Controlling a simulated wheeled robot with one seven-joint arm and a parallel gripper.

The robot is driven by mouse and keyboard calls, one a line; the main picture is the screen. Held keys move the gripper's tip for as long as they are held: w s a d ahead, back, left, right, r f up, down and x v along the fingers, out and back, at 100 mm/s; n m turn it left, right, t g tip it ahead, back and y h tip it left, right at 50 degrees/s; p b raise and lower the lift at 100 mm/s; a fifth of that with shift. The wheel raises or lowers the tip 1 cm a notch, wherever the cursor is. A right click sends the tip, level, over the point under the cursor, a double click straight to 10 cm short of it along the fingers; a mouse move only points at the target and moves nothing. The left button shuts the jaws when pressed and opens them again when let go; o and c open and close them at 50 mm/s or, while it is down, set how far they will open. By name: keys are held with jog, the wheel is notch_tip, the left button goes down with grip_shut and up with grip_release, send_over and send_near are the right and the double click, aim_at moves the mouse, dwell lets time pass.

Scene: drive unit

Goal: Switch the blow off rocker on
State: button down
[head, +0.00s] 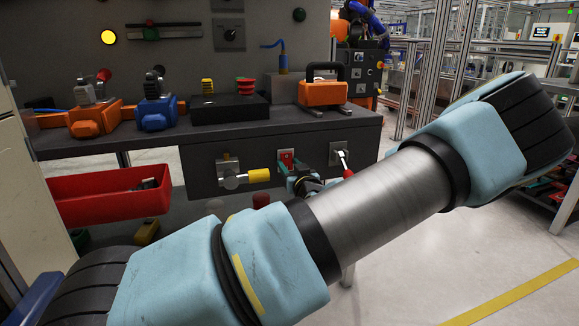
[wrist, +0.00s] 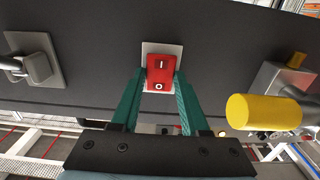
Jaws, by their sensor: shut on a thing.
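The red rocker (wrist: 161,72), marked I and O, sits on a pale plate (wrist: 149,47) on the dark panel in the wrist view. In the head view the rocker (head: 286,159) is on the front panel below the bench top, partly hidden by my arm. My gripper (wrist: 160,88) is shut on the rocker, with one green fingertip at each side of it. In the head view my gripper (head: 297,180) is mostly hidden behind my forearm. I cannot tell which half of the rocker is pressed in, and no label naming it is readable.
A valve with a yellow handle (head: 258,176) is left of the rocker, and a lever switch with a red tip (head: 340,157) is right of it. A red bin (head: 112,196) hangs at the left. Orange and blue devices stand on the bench top (head: 225,131). Floor at the right is open.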

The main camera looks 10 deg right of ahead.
jog(key=f+t+b, duration=0.1)
jog(key=t+b, duration=0.1)
jog(key=b, duration=0.1)
jog(key=shift+f+b, duration=0.2)
jog(key=shift+b, duration=0.2)
jog(key=shift+t+b, duration=0.6)
jog(key=shift+b, duration=0.3)
jog(key=shift+r+t+b, duration=0.2)
jog(key=shift+t+b, duration=0.1)
jog(key=shift+b, duration=0.05)
jog(key=shift+c, duration=2)
grip_release()
jog(key=v, duration=1)
jog(key=shift+s+d+f+p, duration=0.15)
jog(key=shift+s+p, duration=0.2)
jog(key=shift+p, duration=0.1)
jog(key=shift+y, duration=0.4)
